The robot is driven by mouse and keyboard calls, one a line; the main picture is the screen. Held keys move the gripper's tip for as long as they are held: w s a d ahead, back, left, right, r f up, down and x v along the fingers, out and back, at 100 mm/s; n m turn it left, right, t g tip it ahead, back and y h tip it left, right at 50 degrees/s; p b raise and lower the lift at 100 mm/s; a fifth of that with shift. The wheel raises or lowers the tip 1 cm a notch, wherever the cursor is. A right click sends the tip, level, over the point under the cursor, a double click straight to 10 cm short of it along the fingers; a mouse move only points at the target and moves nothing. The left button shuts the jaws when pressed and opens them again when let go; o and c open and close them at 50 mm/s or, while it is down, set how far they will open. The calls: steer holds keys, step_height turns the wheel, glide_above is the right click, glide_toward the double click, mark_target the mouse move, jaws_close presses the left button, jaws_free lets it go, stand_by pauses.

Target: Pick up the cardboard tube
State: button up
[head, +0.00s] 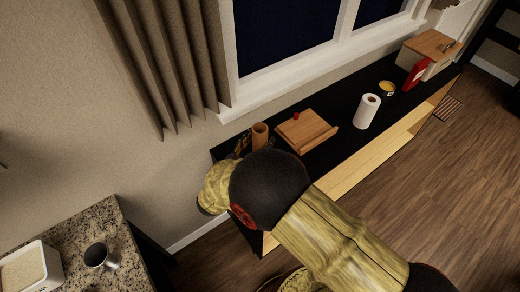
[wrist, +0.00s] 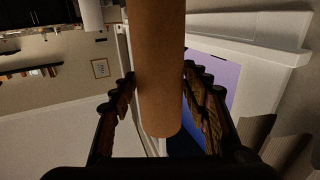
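The cardboard tube (head: 261,136) is a plain brown cylinder at the near left end of the black counter in the head view. It looks upright there, its lower part hidden behind my arm. In the wrist view the tube (wrist: 158,60) runs from the top edge to a rounded end below the middle. My gripper (wrist: 160,75) has a dark finger on each side of it, the tips against its sides, so it looks shut on the tube. In the head view my gripper (head: 243,143) is partly hidden by my arm. I cannot tell whether the tube touches the counter.
A wooden board (head: 306,129) with a small red item (head: 296,116) lies just right of the tube. Farther along stand a white paper roll (head: 367,111), a yellow-topped bowl (head: 387,89) and a red box (head: 416,74). A window and curtain (head: 165,60) are behind.

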steer(key=c, duration=0.6)
steer(key=shift+o, duration=0.2)
steer(key=shift+r, duration=0.1)
